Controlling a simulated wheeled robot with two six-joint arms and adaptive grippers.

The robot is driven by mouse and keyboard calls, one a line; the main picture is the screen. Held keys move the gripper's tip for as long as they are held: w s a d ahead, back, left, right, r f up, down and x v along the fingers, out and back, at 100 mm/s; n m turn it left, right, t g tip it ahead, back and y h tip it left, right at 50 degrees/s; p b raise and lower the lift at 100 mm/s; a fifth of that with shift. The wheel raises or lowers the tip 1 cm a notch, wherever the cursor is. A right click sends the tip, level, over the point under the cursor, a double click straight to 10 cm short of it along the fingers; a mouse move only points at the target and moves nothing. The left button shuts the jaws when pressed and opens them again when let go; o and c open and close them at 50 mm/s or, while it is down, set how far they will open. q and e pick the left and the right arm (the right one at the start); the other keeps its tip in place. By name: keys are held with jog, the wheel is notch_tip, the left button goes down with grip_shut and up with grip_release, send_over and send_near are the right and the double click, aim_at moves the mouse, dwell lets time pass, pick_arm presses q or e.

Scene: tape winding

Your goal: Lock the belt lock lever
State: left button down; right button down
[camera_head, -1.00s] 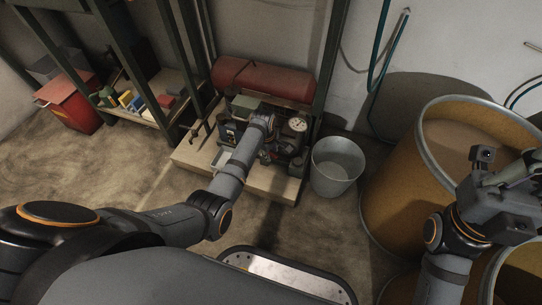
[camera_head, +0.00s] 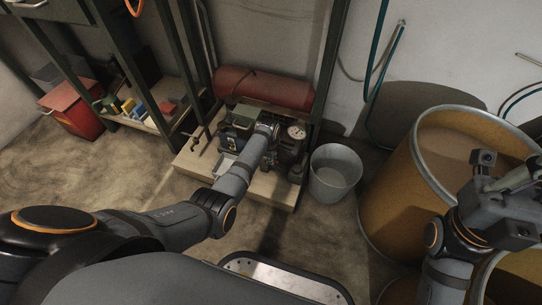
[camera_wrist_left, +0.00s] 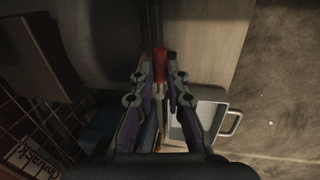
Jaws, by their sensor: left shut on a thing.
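The belt lock lever shows in the left wrist view as a thin rod with a red handle (camera_wrist_left: 160,63). My left gripper (camera_wrist_left: 160,80) has its two fingers on either side of this handle and is shut on it. In the head view my left arm reaches over the compressor machine (camera_head: 241,117) on its low wooden base (camera_head: 196,162). There the lever and my left fingertips are hidden behind my own wrist. My right gripper (camera_head: 503,185) hangs at the right, away from the machine, and its jaw opening is unclear.
A red tank (camera_head: 265,88) lies behind the machine, and a gauge (camera_head: 296,132) sits at its right. A metal bucket (camera_head: 335,172) and a large yellow drum (camera_head: 400,190) stand to the right. Shelves with coloured boxes stand left. A small grey tray (camera_wrist_left: 211,112) lies beside the lever.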

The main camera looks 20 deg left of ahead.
dwell(0.3)
pick_arm(q)
jog(key=c, duration=1.4)
grip_release()
jog(key=shift+o, duration=0.2)
notch_tip(320, 180, up, 8)
jog(key=s, duration=0.1)
jog(key=shift+s+f, duration=0.15)
jog(key=shift+s, duration=0.1)
